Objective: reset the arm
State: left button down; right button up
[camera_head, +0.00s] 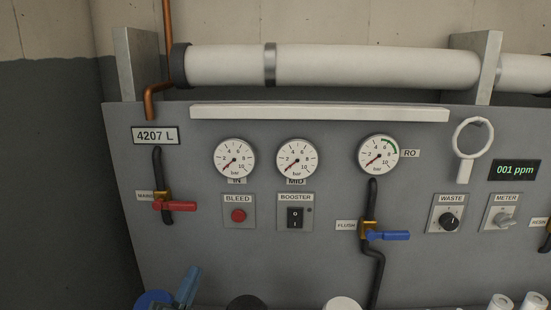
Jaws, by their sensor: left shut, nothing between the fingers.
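My left gripper (190,274) shows at the bottom left edge as a narrow blue-grey shape pointing up. Its fingers are shut with nothing between them. It stands in front of the lower part of the grey panel (300,255), below the red-handled valve (176,206), and appears apart from it. The rest of the left arm is cut off by the bottom edge. My right gripper is out of view.
The panel carries three gauges (297,160), a blue-handled valve (388,236), switches and a white ring (473,137). A white cylinder (370,67) runs along the top. Round tops, one blue (152,301), line the bottom edge.

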pick_arm(q)
jog(key=s+a+f+n+g+y, duration=0.4)
jog(key=a+f+n+y, duration=0.2)
jog(key=f+n+y, duration=0.15)
jog(key=s+a+f+n+g+y, duration=0.45)
jog(key=a+f+n+y, duration=0.2)
jog(key=f+n, duration=0.25)
jog(key=s+d+f+n+g+h, duration=0.1)
jog(key=s+f+n+g, duration=0.1)
jog(key=s+f+g, duration=0.6)
jog(key=s+d+f+n+g+h, duration=0.15)
jog(key=s+g, duration=0.25)
jog(key=s, duration=0.9)
notch_tip(320, 180, down, 30)
jog(key=a+r, duration=0.1)
jog(key=a, duration=0.2)
jog(key=s+a+f+g, duration=0.1)
jog(key=s+f+g, duration=0.1)
jog(key=s+f, duration=1.6)
notch_tip(320, 180, down, 3)
jog(key=shift+s+a, duration=0.15)
jog(key=shift+s, duration=0.05)
jog(key=c, duration=2.2)
grip_release()
